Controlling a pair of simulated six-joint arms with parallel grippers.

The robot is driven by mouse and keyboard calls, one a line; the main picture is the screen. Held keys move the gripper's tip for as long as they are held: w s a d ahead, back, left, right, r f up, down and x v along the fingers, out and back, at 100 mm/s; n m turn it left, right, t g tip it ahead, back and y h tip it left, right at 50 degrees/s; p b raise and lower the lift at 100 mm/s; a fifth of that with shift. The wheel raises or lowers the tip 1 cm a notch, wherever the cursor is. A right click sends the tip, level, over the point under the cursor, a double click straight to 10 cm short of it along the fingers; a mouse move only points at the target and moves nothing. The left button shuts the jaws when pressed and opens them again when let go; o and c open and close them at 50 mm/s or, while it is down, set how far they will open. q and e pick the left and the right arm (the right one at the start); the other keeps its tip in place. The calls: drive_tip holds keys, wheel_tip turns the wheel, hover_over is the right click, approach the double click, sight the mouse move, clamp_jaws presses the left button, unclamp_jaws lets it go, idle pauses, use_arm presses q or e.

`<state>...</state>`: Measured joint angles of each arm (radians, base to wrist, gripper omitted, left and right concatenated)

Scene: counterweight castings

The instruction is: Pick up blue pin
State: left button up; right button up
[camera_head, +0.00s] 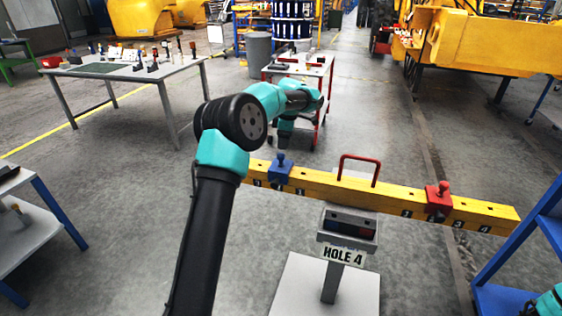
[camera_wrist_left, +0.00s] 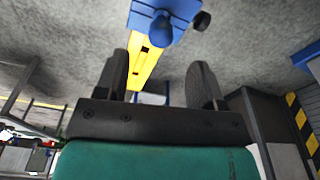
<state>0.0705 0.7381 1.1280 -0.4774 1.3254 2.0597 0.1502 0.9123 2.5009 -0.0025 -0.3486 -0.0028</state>
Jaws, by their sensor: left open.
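The blue pin (camera_head: 281,160) stands up with a round knob from a blue block (camera_head: 279,175) on the left part of the yellow beam (camera_head: 330,188). In the left wrist view the blue pin (camera_wrist_left: 161,29) lies beyond my fingertips, roughly between them sideways. My left gripper (camera_head: 283,147) hangs just above the pin in the head view, small and partly hidden by its own wrist. In the left wrist view my left gripper (camera_wrist_left: 159,75) is open, its two dark fingers apart with nothing between them. My right gripper is out of view.
A grey stand with a "HOLE 4" sign (camera_head: 343,255) is in front. A blue-framed rack (camera_head: 530,250) stands at right.

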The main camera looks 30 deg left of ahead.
sight(281, 154)
use_arm(q)
drive_tip(key=shift+a+f, duration=0.1)
drive_tip(key=shift+f, duration=1.2)
drive_tip(key=shift+s+f, duration=0.1)
drive_tip(key=shift+s+a+f, duration=0.1)
drive_tip(key=shift+a+f, duration=0.1)
drive_tip(key=shift+f, duration=1.05)
drive_tip(key=shift+s+a+f, duration=0.1)
drive_tip(key=shift+a+f, duration=0.05)
drive_tip(key=shift+f, duration=1.05)
drive_tip(key=shift+c, duration=0.4)
drive_tip(key=c, duration=1)
drive_tip(key=shift+o, duration=0.2)
drive_tip(key=shift+r, duration=0.15)
wheel_tip(281, 154, up, 10)
drive_tip(key=shift+f, duration=0.15)
